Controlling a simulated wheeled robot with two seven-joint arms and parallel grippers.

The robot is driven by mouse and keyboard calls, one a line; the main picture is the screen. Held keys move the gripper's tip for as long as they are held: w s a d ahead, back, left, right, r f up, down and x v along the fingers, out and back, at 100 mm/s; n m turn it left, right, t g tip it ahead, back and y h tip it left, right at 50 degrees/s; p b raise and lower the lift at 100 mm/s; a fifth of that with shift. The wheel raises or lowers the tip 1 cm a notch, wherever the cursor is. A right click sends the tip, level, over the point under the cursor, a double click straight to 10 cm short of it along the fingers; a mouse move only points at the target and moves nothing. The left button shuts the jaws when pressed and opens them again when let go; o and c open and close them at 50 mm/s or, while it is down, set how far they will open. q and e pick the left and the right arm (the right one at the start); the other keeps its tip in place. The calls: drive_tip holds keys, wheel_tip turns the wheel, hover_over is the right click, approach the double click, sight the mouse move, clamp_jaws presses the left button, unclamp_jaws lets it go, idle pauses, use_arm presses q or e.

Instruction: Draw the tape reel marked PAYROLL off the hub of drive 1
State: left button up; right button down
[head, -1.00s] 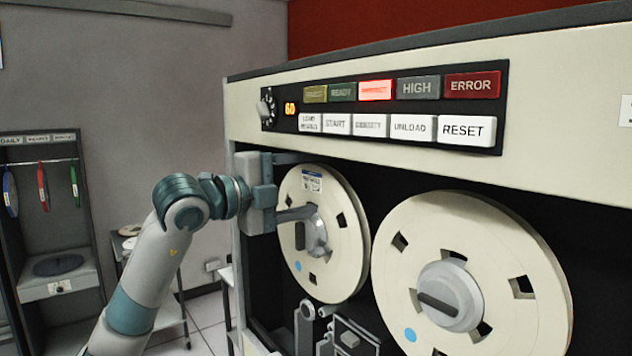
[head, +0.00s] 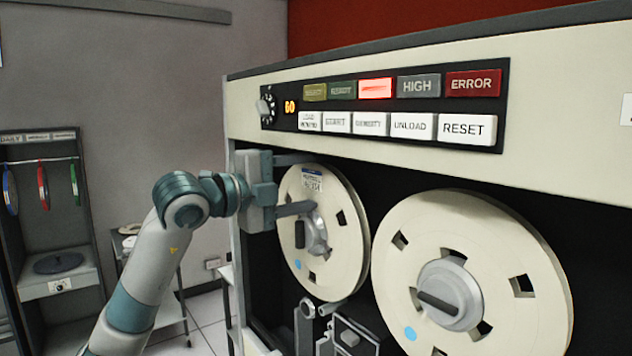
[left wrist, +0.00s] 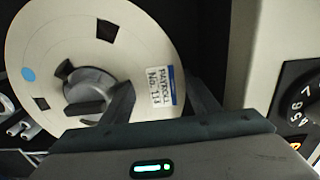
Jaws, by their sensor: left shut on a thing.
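The cream PAYROLL reel (head: 344,262) is on the left drive hub (head: 318,238), upright, its label near the top. In the left wrist view the reel (left wrist: 100,20) shows its PAYROLL label (left wrist: 161,87) beside my fingers. My left gripper (head: 302,183) is shut on the reel's rim part. One finger lies across the front face above the hub, the other along the outer edge. How far the reel sits on the hub is hidden. My right gripper is not in view.
A second cream reel (head: 510,240) sits on the right hub close by. The control panel (head: 385,105) with one lit red lamp is above. A rack (head: 40,220) with hanging coloured reels and a small trolley (head: 165,315) stand at left.

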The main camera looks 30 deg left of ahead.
use_arm(q)
drive_tip(key=b+v, duration=0.3)
drive_tip(key=v, duration=0.4)
drive_tip(key=shift+s+b, duration=0.25)
drive_tip(key=shift+b, duration=0.15)
idle(3.5)
drive_tip(key=shift+s+a+r, duration=0.1)
drive_tip(key=shift+s+a, duration=0.05)
drive_tip(key=b+v, duration=0.5)
drive_tip(key=v, duration=0.5)
drive_tip(key=shift+s+a+b, duration=0.2)
drive_tip(key=shift+s+b, duration=0.15)
drive_tip(key=shift+b, duration=0.05)
idle(0.4)
idle(0.6)
